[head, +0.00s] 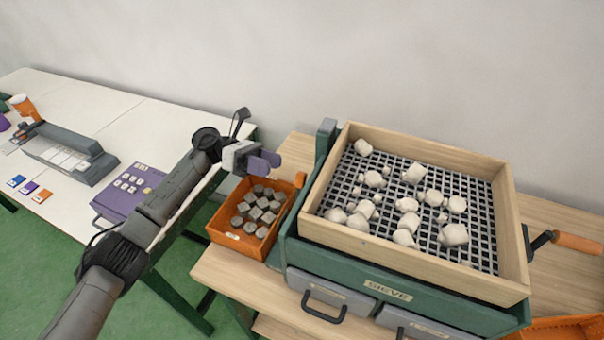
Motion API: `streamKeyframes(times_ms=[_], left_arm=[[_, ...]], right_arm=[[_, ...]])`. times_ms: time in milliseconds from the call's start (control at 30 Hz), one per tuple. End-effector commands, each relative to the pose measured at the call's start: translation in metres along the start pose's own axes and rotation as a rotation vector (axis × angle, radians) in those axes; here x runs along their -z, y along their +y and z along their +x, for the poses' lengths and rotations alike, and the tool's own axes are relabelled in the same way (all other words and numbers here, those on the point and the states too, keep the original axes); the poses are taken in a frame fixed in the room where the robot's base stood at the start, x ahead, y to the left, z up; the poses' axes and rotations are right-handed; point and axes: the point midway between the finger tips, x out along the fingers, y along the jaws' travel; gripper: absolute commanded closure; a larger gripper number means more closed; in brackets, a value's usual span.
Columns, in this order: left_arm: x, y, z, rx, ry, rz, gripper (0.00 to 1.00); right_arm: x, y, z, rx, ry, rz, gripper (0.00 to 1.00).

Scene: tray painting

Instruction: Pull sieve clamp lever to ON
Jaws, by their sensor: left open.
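The sieve is a wooden frame (425,275) with a dark mesh, set on a green base (400,297) labelled SIEVE. Pale lumps lie on the mesh. A small orange knob (300,179) shows at the sieve's left side, close to a green post (326,137). An orange handle (577,242) on a dark arm sticks out at the right side. I cannot tell which of these is the clamp lever, and no ON mark is readable. My left gripper (272,160), with purple fingers, is open and empty, left of the knob and apart from it. My right gripper is out of view.
An orange bin (225,238) with grey pieces stands below my left gripper. Two grey drawers with dark handles (325,308) sit under the sieve. A white table (105,105) at left holds a purple keypad box (128,188) and a grey device (68,152).

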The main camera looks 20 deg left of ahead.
Motion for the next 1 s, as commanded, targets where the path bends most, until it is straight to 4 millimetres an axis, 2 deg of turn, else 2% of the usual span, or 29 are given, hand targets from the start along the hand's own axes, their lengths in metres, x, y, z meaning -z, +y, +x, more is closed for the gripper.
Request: streamKeyframes(times_ms=[200,500,700,1000], left_arm=[[0.001,0.0,0.041,0.002,0.001,0.001,0.51],[0.001,0.0,0.078,0.0,0.0,-0.001,0.51],[0.0,0.0,0.087,-0.001,0.0,0.0,0.51],[0.0,0.0,0.088,-0.002,-0.001,-0.001,0.51]], right_arm=[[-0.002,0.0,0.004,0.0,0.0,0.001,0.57],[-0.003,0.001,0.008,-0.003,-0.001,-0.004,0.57],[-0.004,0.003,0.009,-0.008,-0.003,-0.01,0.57],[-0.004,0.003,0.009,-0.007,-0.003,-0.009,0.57]])
